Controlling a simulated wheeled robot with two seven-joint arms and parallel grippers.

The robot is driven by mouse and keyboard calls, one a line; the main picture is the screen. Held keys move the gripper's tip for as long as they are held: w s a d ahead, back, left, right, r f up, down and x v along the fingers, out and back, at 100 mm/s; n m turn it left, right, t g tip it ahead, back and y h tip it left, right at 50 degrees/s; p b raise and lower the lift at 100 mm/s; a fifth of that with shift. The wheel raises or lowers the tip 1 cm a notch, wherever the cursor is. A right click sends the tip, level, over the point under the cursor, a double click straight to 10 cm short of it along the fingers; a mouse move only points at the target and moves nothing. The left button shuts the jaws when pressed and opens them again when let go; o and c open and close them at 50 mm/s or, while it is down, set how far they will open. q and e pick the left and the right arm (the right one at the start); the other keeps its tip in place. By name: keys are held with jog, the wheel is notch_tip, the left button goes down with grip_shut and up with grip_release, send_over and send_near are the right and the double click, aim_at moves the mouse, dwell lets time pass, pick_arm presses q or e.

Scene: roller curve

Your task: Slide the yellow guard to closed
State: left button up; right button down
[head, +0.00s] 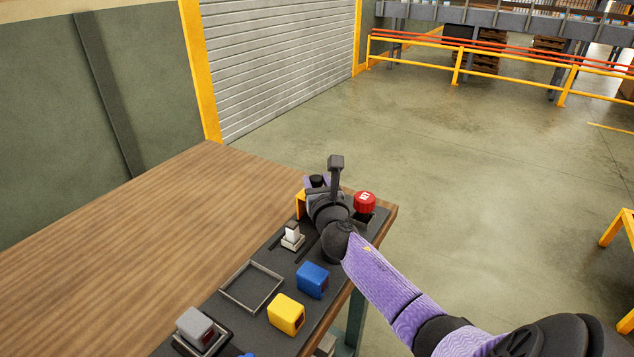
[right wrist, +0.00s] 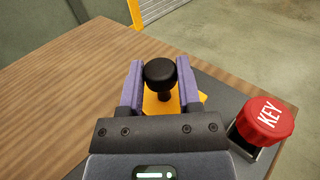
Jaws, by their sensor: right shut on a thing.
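The yellow guard (head: 300,203) is at the far end of the dark panel, mostly hidden behind my right arm in the head view. In the right wrist view the yellow guard (right wrist: 190,97) shows beneath a round black knob (right wrist: 160,74). My right gripper (right wrist: 160,66) is shut on this knob, one purple finger on each side. In the head view my right gripper (head: 316,182) is largely covered by its own wrist. How far the guard has slid cannot be told. My left gripper is not in view.
A red cap marked KEY (right wrist: 266,120) stands close right of my gripper. Nearer on the panel are a white switch (head: 292,232), an empty square frame (head: 233,297), a blue block (head: 312,280), a yellow block (head: 286,313) and a grey block (head: 195,328). The wooden tabletop (head: 150,230) is clear.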

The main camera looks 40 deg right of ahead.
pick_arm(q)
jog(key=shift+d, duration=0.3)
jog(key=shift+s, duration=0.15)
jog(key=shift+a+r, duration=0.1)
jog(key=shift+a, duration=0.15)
pick_arm(e)
jog(key=shift+a, duration=0.1)
dwell(0.5)
jog(key=a+p, duration=0.1)
jog(key=a, duration=0.1)
jog(key=s+a+p, duration=0.1)
jog(key=a, duration=0.2)
jog(key=s+a+p, duration=0.1)
jog(key=a, duration=0.2)
jog(key=shift+s, duration=0.2)
jog(key=shift+s+a, duration=0.1)
jog(key=shift+a, duration=0.3)
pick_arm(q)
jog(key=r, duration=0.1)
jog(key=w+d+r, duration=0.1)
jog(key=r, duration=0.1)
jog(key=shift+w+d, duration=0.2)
pick_arm(e)
jog(key=shift+f, duration=0.1)
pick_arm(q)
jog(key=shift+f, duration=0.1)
